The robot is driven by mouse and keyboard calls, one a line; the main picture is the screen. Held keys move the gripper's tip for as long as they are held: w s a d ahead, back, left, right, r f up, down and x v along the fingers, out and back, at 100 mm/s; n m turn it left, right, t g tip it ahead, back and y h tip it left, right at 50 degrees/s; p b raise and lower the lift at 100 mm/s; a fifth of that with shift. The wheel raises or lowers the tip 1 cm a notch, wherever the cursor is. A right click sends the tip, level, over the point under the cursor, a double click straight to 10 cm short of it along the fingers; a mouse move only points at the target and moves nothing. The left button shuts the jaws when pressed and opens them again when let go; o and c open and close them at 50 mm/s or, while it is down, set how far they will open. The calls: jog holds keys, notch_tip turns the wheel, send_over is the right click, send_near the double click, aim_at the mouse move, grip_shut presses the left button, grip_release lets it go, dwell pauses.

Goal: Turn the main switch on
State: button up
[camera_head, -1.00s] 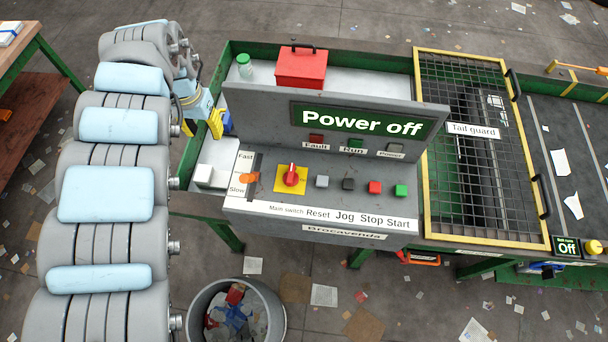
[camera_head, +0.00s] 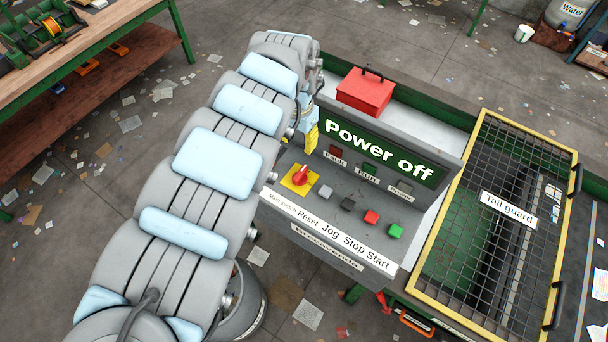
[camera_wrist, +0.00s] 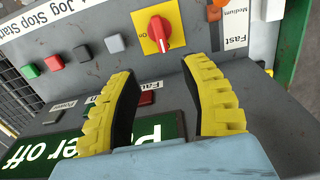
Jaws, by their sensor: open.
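The main switch is a red rotary knob (camera_head: 300,175) on a yellow plate, at the left of the sloped control panel (camera_head: 335,205). In the wrist view the red knob (camera_wrist: 160,33) shows beyond my fingertips, with part of an "On" label beside it. The display (camera_head: 378,150) reads "Power off". My gripper (camera_wrist: 160,72) has two yellow ridged fingers, spread apart with nothing between them. It hovers over the panel, short of the knob and apart from it. In the head view only one yellow finger (camera_head: 311,138) shows; my arm hides the rest.
Grey, black, red and green buttons (camera_head: 396,231) line the panel right of the switch. An orange speed slider (camera_wrist: 221,4) sits close beside the knob. A red toolbox (camera_head: 365,92) stands behind the panel. The yellow-framed tail guard (camera_head: 497,245) is to the right.

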aim_at(300, 173)
notch_tip(300, 173, down, 14)
jog(key=shift+s+d+r+p, duration=0.1)
jog(key=shift+d+r+p, duration=0.05)
jog(key=shift+p, duration=0.2)
jog(key=shift+f, duration=1.1)
grip_shut()
